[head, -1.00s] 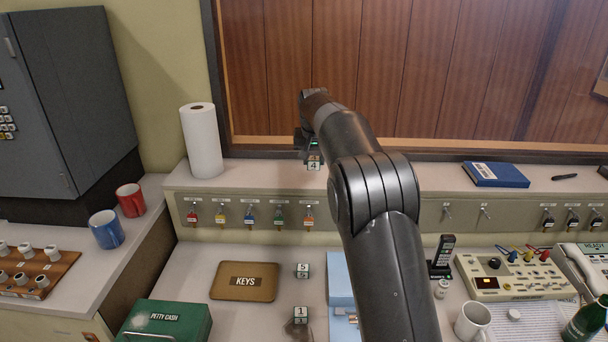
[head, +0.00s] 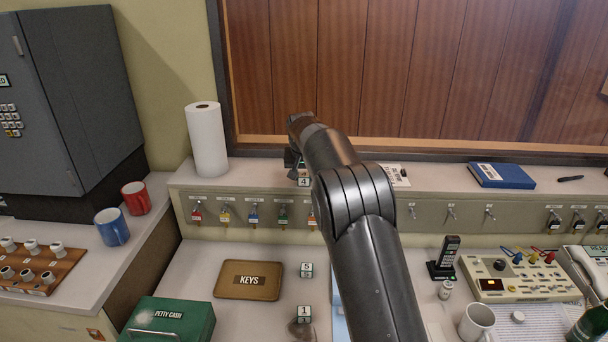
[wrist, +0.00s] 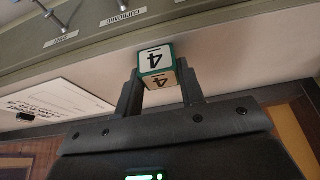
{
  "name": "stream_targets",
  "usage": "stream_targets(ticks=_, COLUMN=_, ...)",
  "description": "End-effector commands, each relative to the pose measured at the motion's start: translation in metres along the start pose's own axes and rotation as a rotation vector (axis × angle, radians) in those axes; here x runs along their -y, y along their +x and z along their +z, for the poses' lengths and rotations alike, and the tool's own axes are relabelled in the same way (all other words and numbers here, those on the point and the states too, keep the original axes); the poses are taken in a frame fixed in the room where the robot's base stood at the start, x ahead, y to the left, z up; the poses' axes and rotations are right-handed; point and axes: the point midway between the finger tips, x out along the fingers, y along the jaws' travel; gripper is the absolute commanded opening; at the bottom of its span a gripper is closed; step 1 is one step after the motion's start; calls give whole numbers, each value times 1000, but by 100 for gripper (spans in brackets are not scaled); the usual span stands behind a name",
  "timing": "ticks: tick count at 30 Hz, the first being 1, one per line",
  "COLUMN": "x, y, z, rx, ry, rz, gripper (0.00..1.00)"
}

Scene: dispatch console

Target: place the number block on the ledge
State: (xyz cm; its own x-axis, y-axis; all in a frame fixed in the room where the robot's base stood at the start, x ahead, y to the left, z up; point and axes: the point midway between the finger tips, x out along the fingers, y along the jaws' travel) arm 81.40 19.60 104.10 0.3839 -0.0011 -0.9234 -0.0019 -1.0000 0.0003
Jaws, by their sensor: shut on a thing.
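The number block (head: 303,182) is a small white cube with green edges and a black 4. My gripper (head: 297,165) is shut on it, over the left-middle part of the ledge. In the wrist view the block (wrist: 156,62) sits between the two fingertips (wrist: 158,88), with two 4 faces showing. The ledge (head: 258,176) is the pale shelf below the window, above the key hooks; it also shows in the wrist view (wrist: 225,50). I cannot tell whether the block touches the ledge.
A paper towel roll (head: 207,140) stands at the ledge's left end. A paper sheet (head: 394,175) and a blue book (head: 502,176) lie to the right. Keys hang below the ledge. Blocks numbered 5 (head: 306,270) and 1 (head: 304,313) stand on the desk.

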Motion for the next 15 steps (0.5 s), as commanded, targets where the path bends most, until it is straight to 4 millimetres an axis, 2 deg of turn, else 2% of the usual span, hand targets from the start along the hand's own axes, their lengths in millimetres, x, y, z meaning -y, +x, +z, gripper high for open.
stream_targets(ticks=1, x=0, y=2, z=1, rx=1, ry=0, rz=0, gripper=14)
stream_targets(ticks=2, x=0, y=2, z=1, rx=1, ry=0, rz=0, gripper=37)
stream_targets(ticks=3, x=0, y=2, z=1, rx=1, ry=0, rz=0, gripper=40)
stream_targets(ticks=9, x=0, y=2, z=1, rx=1, ry=0, rz=0, gripper=57)
stream_targets(ticks=15, x=0, y=1, z=1, rx=1, ry=0, rz=0, gripper=57)
